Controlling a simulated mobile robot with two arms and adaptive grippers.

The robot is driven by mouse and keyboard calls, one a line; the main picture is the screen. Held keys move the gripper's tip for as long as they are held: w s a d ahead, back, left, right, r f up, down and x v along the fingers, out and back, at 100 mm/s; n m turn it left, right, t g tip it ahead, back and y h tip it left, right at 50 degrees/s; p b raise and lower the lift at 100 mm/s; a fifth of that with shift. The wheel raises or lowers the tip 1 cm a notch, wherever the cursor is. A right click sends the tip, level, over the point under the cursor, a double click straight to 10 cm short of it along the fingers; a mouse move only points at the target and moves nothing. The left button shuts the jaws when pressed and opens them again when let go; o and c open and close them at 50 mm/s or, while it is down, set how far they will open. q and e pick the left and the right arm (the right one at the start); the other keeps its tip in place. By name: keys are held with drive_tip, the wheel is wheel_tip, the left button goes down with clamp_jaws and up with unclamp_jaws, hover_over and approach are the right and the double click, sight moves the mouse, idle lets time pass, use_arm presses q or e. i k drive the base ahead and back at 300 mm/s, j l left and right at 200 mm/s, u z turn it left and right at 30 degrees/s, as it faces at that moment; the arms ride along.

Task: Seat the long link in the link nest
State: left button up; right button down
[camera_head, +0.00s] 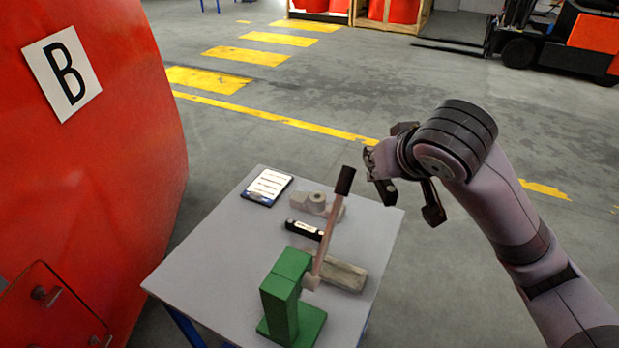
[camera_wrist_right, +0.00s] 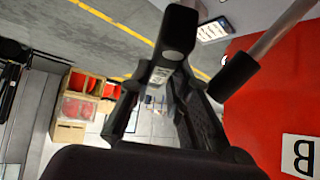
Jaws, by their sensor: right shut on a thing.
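My right gripper (camera_head: 381,182) is above the table's right edge, just right of the lever's black handle. It is shut on a dark bar (camera_wrist_right: 174,42) with a round grey spot and a small pale label, seen between the fingers in the right wrist view; it looks like the long link. In the head view the held bar is hard to tell from the dark fingers. A black bar with a white label (camera_head: 303,229) lies on the table. A pale block with a round boss (camera_head: 317,201) and a grey-beige block (camera_head: 344,273) are there; which is the link nest I cannot tell.
A green fixture (camera_head: 285,290) with a tilted, black-handled lever (camera_head: 333,221) stands on the grey table (camera_head: 215,255). A tablet (camera_head: 267,187) lies at the back left. A red nosecone (camera_head: 110,150) fills the left. Floor behind the table is open.

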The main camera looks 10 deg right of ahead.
sight(330, 270)
drive_tip(key=l+u, duration=0.2)
drive_tip(key=l, duration=0.25)
drive_tip(key=k+l+u, duration=0.2)
drive_tip(key=l, duration=0.2)
drive_tip(key=k+l+u, duration=0.2)
drive_tip(key=l, duration=0.25)
drive_tip(key=i+l+u, duration=0.15)
drive_tip(key=i+j, duration=0.25)
